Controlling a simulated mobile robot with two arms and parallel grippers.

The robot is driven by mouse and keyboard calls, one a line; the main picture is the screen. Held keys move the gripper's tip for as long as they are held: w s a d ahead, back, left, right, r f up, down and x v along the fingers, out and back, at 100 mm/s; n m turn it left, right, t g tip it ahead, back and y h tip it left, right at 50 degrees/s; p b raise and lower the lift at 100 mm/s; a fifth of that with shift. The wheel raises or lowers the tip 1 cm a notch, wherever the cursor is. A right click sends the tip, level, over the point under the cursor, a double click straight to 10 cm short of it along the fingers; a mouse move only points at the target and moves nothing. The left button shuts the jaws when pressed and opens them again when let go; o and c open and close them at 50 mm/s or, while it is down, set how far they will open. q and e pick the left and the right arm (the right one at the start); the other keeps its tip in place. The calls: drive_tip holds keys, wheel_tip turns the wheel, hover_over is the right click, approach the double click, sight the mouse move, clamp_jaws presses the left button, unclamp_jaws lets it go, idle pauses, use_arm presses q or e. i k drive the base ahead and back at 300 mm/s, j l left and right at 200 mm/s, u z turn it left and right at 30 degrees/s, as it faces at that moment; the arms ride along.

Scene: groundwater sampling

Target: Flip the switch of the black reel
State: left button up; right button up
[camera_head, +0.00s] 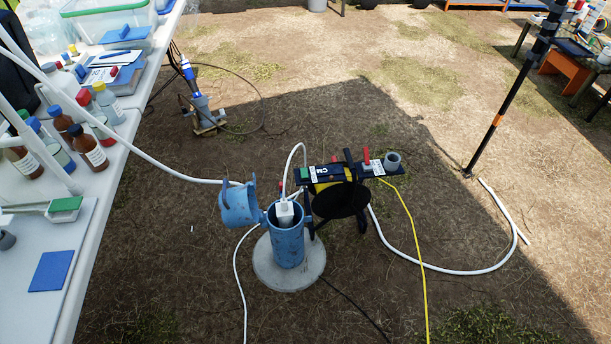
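The black reel (341,200) stands behind and right of the blue well pipe (287,245) at the centre of the head view. A dark panel (330,174) with white lettering lies across its top. A small red lever-like part (366,155) sticks up near the panel's right end, next to a white label (376,167) and a grey round part (392,161). A green part (304,172) is at the panel's left end. Which part is the switch, and its position, is too small to tell. Neither gripper is in view.
The pipe's blue cap (239,204) is swung open to the left, above a round concrete base (263,268). White hoses and a yellow cable (417,240) run over the ground. A white table (40,255) with bottles stands left. A black pole (500,112) stands right.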

sight(304, 171)
drive_tip(key=i+l+u, duration=0.35)
drive_tip(key=i+l, duration=1.05)
drive_tip(key=i, duration=0.15)
